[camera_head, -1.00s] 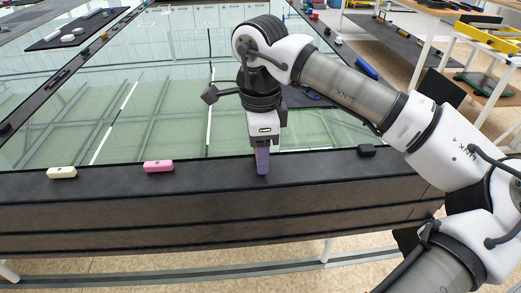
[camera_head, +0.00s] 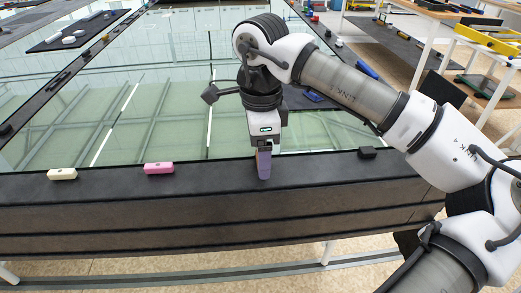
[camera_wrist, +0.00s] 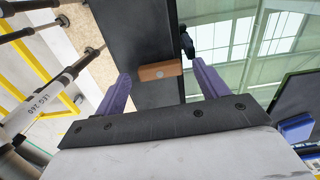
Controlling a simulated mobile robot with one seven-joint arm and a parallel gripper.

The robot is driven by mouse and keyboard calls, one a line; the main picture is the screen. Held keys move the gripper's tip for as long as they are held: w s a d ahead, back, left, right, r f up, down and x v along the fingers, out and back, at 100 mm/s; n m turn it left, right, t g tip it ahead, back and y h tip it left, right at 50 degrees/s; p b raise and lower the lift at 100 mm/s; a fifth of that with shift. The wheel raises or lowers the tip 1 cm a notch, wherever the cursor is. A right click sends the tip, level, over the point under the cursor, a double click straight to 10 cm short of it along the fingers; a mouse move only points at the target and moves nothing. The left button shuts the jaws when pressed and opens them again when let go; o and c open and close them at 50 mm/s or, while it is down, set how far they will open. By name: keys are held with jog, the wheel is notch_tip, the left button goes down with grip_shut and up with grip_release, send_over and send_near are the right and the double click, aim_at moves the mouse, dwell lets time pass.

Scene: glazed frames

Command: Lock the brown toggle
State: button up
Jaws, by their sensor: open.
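The brown toggle (camera_wrist: 160,71) is a small oblong block with a round spot on its face, lying on the dark frame rail. In the wrist view it sits between the fingertips of my gripper (camera_wrist: 161,74), with a gap at each side. The purple fingers are open and empty. In the head view my gripper (camera_head: 264,165) points down at the front rail (camera_head: 215,184), and the brown toggle is hidden behind it.
A pink toggle (camera_head: 159,168) and a cream toggle (camera_head: 62,174) lie on the rail to the left. A black block (camera_head: 367,153) is on the rail to the right. The glass pane (camera_head: 150,115) stretches behind. Tables with tools stand at the far right.

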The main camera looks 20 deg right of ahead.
notch_tip(320, 180, up, 13)
jog(key=shift+r, duration=0.15)
dwell(0.5)
